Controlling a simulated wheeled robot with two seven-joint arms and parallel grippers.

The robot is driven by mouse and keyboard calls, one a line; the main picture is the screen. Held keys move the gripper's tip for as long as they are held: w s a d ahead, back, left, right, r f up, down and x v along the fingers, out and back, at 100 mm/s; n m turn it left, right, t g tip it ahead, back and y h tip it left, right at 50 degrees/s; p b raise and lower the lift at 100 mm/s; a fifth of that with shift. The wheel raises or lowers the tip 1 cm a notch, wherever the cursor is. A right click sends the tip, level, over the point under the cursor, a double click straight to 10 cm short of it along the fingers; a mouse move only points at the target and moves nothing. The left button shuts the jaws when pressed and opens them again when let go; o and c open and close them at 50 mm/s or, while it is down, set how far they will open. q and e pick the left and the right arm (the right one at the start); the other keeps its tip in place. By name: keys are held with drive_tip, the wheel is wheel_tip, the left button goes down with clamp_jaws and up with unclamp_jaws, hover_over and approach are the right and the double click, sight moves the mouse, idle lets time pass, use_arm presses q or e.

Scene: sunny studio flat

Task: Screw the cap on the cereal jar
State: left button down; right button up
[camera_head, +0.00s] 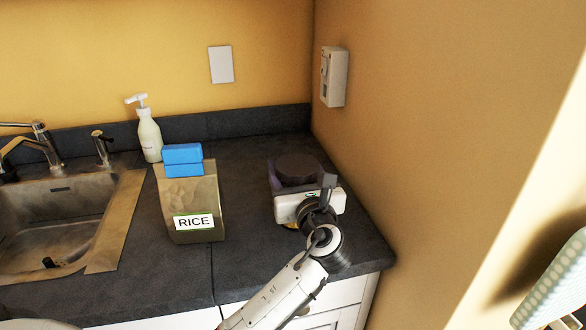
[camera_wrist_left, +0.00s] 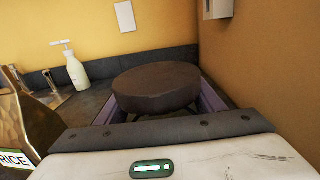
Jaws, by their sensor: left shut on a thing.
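The cap, a dark round disc (camera_head: 298,169), is at the right end of the dark counter. It also fills the middle of the left wrist view (camera_wrist_left: 157,86). My left gripper (camera_head: 296,176) is shut on the cap, with a purple-grey finger on either side of it. The cereal jar cannot be made out; the gripper and cap cover the spot below. A small yellowish patch shows under the gripper body, too little to identify. I cannot tell whether the cap sits on a jar. My right gripper is not in view.
A brown bag labelled RICE (camera_head: 190,205) with a blue clip-like top (camera_head: 183,160) stands left of the gripper. A soap bottle (camera_head: 149,135) and the sink (camera_head: 50,215) are farther left. The wall (camera_head: 400,130) is close on the right. Counter (camera_head: 240,250) between bag and gripper is clear.

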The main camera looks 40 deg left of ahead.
use_arm(q)
drive_tip(key=shift+c, duration=2.4)
unclamp_jaws()
drive_tip(key=shift+f, duration=0.1)
drive_tip(key=v, duration=1.2)
drive_tip(key=shift+r+b, duration=0.2)
drive_tip(key=shift+b, duration=0.1)
drive_tip(key=shift+f, duration=0.1)
